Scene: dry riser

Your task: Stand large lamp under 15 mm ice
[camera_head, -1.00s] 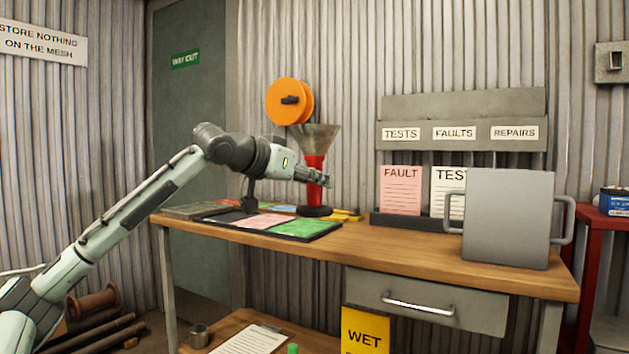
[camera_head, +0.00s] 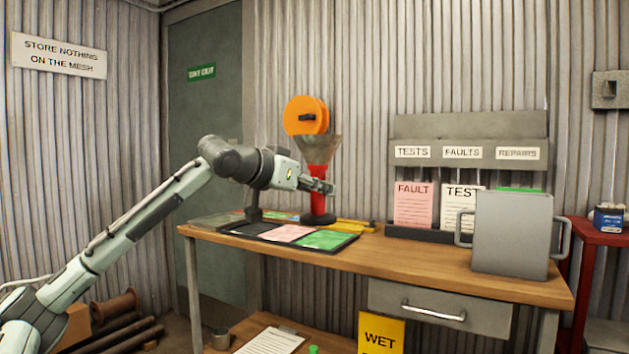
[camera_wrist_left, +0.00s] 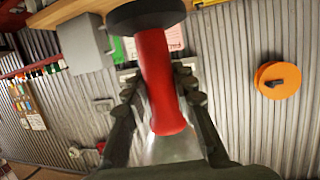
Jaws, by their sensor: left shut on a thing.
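The large lamp (camera_head: 317,190) has a red body, a round black foot and a flared, see-through grey head. It is upright near the back left of the wooden bench; I cannot tell whether its foot touches the top. My left gripper (camera_head: 322,187) reaches in from the left and is shut on the red body. In the left wrist view the fingers (camera_wrist_left: 159,90) lie on both sides of the lamp's red body (camera_wrist_left: 160,75). A dark mat (camera_head: 345,243) with pink and green panels lies at the bench's left front. I read no 15 mm ice marking. My right gripper is out of view.
An orange reel (camera_head: 306,115) is on the wall behind the lamp. Yellow pieces (camera_head: 355,226) lie right of its foot. A card rack (camera_head: 470,157) and a grey two-handled container (camera_head: 512,235) stand farther right. The bench's middle front (camera_head: 400,255) is clear.

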